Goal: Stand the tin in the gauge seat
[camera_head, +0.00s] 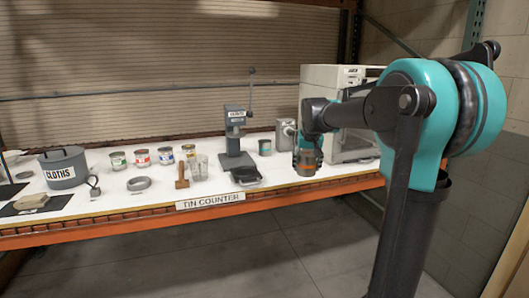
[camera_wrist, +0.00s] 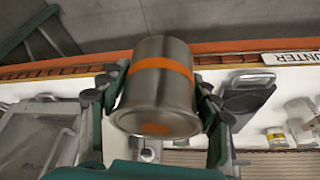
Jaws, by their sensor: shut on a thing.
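A metal tin (camera_wrist: 158,85) with an orange band hangs between the fingers of my gripper (camera_wrist: 155,105) in the wrist view. The fingers press on its two sides, and an orange disc shows on its near end. In the head view my gripper (camera_head: 307,150) holds the tin (camera_head: 306,169) above the front right of the counter, in front of the white cabinet. The tin looks roughly upright there. A black tray-like piece (camera_head: 245,176) lies on the counter to the left of my gripper. I cannot tell which thing is the gauge seat.
A grey lever press (camera_head: 235,145) stands behind the black piece. A teal-banded tin (camera_head: 265,147) and a grey device (camera_head: 285,134) stand behind my gripper. Several paint tins, a glass (camera_head: 199,166), a brown tool (camera_head: 182,176) and a cloths pot (camera_head: 63,167) stand left.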

